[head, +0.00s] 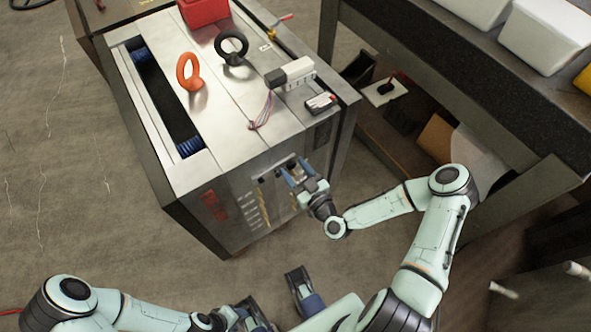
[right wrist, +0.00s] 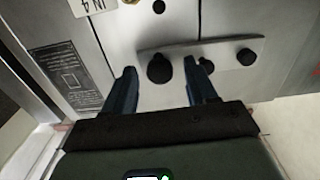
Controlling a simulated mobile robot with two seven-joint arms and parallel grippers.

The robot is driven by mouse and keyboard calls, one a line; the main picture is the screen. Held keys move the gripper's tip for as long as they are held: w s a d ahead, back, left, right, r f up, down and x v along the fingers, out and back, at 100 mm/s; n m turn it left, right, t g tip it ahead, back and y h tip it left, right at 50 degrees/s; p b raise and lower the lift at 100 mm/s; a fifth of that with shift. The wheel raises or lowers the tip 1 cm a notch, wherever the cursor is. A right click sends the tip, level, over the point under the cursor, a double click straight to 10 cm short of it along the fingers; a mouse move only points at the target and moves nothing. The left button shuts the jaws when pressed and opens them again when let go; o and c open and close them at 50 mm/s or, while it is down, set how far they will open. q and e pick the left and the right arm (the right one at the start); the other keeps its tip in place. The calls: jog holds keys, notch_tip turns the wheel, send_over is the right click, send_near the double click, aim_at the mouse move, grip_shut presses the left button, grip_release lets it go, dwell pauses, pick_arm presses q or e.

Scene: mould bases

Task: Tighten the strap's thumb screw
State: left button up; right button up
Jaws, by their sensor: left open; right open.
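The strap (right wrist: 226,62) is a flat metal bar on the mould base's front face; in the head view it is small and partly hidden by my right gripper (head: 291,174). The right wrist view shows several dark round heads on it. The largest, a black knob (right wrist: 160,69) that looks like the thumb screw, sits near the strap's left end. My right gripper (right wrist: 161,82) is open, its blue fingers either side of this knob in the picture; contact cannot be told. My left gripper (head: 277,300) is open and empty, low in the head view, away from the block.
The steel mould base (head: 235,130) carries an orange eye bolt (head: 188,73), a black eye bolt (head: 232,46), a red box (head: 203,11) and a white-and-black device (head: 290,74). A dark bench (head: 480,70) with white bins stands at right. The floor at left is clear.

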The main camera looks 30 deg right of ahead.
grip_shut()
jog(key=c, duration=1.1)
grip_release()
jog(key=shift+o, duration=0.2)
jog(key=shift+m, duration=0.3)
